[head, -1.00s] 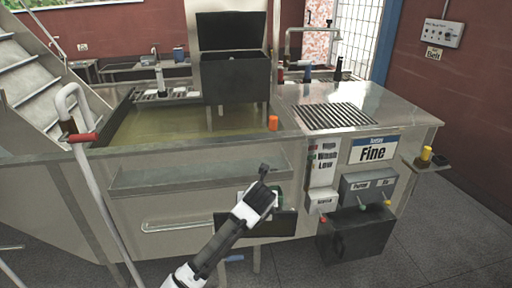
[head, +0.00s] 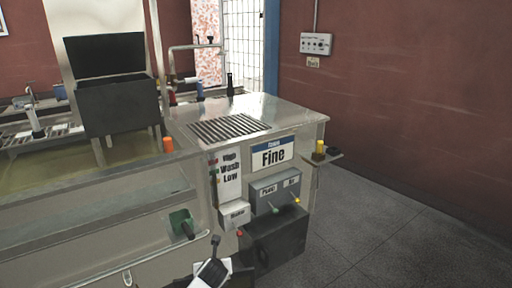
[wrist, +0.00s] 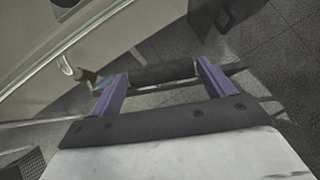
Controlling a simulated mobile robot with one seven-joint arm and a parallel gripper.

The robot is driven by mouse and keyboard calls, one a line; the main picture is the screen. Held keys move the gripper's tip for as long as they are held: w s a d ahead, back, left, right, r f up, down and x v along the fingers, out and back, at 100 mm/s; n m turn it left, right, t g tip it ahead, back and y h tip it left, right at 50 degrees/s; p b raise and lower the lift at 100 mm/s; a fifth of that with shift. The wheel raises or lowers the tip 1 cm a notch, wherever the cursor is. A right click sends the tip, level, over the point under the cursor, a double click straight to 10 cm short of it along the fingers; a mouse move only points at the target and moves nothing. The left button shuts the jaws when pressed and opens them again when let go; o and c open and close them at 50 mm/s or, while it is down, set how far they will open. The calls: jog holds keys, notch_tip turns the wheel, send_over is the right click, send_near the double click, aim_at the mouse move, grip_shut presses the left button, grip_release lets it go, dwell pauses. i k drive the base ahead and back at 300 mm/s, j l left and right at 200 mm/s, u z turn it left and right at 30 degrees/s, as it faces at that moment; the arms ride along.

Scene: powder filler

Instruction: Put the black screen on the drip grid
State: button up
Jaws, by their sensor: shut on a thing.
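My gripper (wrist: 160,77) shows in the wrist view with two purple fingers, one at each end of a dark, thick bar. It is shut on this bar, which I take to be part of the black screen (wrist: 165,71); a thin dark edge runs out past both fingers. In the head view my wrist is at the bottom edge, low in front of the machine, and the fingers and screen cannot be made out. The drip grid, which I take to be the slatted grid (head: 230,128), lies bare in the steel counter top, above and beyond my wrist.
An orange cup (head: 168,145) stands on the tank's rim left of the grid. A dark bottle (head: 230,85) stands at the counter's back. A grey control box (head: 275,192) and a black box (head: 275,240) are on the front. Floor at right is clear.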

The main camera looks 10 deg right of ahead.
aim_at(228, 126)
jog(key=z, duration=0.5)
jog(key=j+z, duration=0.15)
jog(key=z, duration=0.8)
jog(key=j+z, duration=0.15)
jog(key=z, duration=0.85)
jog(key=j+z, duration=0.15)
jog(key=z, duration=0.85)
jog(key=k+j+z, duration=0.1)
jog(key=z, duration=0.35)
jog(key=k+z, duration=0.25)
jog(key=z, duration=0.15)
jog(key=k+u, duration=0.1)
jog(key=u, duration=0.35)
jog(key=k+j+u, duration=0.1)
jog(key=u, duration=0.8)
jog(key=j+u, duration=0.15)
jog(key=u, duration=0.7)
jog(key=j+u, duration=0.15)
jog(key=u, duration=0.25)
jog(key=j+u, duration=0.1)
jog(key=u, duration=0.35)
jog(key=j+u, duration=0.1)
jog(key=u, duration=0.35)
